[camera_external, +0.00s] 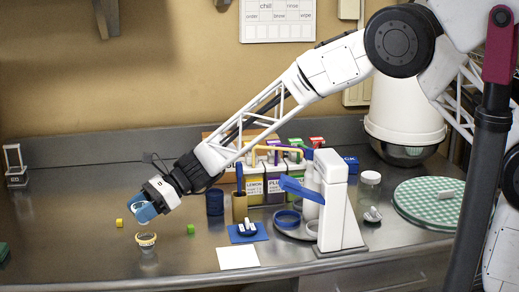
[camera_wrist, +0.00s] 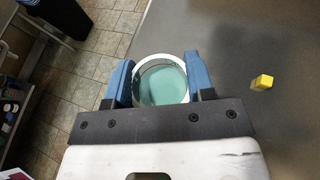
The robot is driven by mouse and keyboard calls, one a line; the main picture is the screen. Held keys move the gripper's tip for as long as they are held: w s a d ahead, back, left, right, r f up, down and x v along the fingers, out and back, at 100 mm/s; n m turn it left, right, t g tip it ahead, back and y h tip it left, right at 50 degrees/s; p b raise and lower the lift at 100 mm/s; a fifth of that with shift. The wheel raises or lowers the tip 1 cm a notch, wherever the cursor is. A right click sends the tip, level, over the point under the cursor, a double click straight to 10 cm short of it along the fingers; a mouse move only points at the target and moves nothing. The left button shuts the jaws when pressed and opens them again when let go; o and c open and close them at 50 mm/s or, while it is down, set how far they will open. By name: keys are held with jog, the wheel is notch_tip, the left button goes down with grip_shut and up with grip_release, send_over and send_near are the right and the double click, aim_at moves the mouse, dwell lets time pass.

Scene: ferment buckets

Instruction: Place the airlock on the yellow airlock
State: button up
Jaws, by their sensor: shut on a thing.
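My gripper (camera_external: 145,211) has blue fingers and is shut on a round airlock (camera_external: 140,202), held above the counter. In the wrist view, the airlock (camera_wrist: 166,84) has a pale round rim and teal inside, and sits between the two blue fingers (camera_wrist: 160,82). The yellow airlock (camera_external: 147,239) stands upright on the counter, with a yellow ring on top and a greyish body. It is just below my gripper in the external view, with a small gap between. The yellow airlock is not visible in the wrist view.
The yellow cube also shows in the wrist view (camera_wrist: 262,82). To the right are a blue mat (camera_external: 241,239), a white sheet (camera_external: 238,258) and a white stand (camera_external: 338,222). The left counter is mostly clear.

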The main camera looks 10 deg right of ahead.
jog(key=shift+f, duration=0.25)
jog(key=shift+f, duration=1.95)
jog(key=shift+f, duration=0.5)
jog(key=o, duration=0.9)
jog(key=shift+r, duration=0.5)
jog(key=shift+v, duration=3.8)
